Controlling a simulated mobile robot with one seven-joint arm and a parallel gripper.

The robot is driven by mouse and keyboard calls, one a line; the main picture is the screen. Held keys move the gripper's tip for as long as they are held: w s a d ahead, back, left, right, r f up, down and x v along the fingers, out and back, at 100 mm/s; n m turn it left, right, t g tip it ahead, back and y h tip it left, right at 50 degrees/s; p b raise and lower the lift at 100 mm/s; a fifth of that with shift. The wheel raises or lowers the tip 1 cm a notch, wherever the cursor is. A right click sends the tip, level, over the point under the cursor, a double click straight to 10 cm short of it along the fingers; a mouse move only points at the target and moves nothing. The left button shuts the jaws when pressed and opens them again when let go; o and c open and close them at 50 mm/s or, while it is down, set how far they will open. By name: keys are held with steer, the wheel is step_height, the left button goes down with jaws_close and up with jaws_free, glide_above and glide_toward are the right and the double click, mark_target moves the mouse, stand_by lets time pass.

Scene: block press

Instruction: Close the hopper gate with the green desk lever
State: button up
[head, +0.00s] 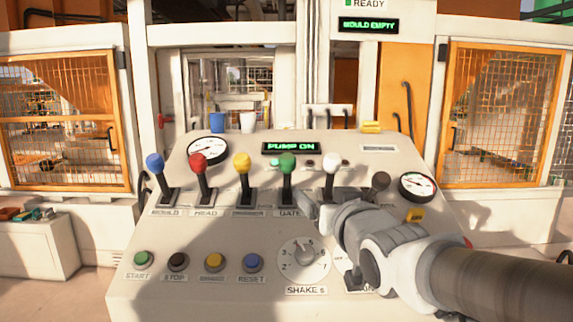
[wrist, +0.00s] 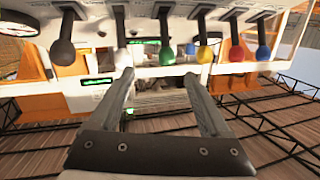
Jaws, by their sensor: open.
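The green lever (head: 288,162) stands on the sloping desk above the label GATE, its knob up and its shaft near upright. My gripper (head: 305,203) is low at the desk face, just right of the green lever's base and left of the white lever. In the wrist view, which is upside down, my open gripper (wrist: 158,73) has its two fingers apart with nothing between the tips. I cannot tell whether a finger touches the lever. The hopper gate itself is not identifiable.
Blue (head: 154,163), red (head: 199,161), yellow (head: 241,161) and white (head: 331,160) levers stand in the same row, with a dark one (head: 380,181) at right. A display (head: 291,148) reads PUMP ON; another (head: 368,25) reads MOULD EMPTY. Buttons and a dial (head: 303,260) sit below.

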mark_target(290, 164)
steer(key=shift+t+y, duration=0.4)
steer(key=shift+t, duration=0.1)
steer(key=x, duration=0.6)
steer(key=r+p+x, duration=0.1)
steer(key=x, duration=0.5)
steer(key=a+p+x, duration=0.1)
steer(key=x, duration=0.5)
steer(key=shift+w+a+r, duration=0.1)
steer(key=shift+w+r, duration=0.1)
steer(key=shift+r, duration=0.15)
jaws_close()
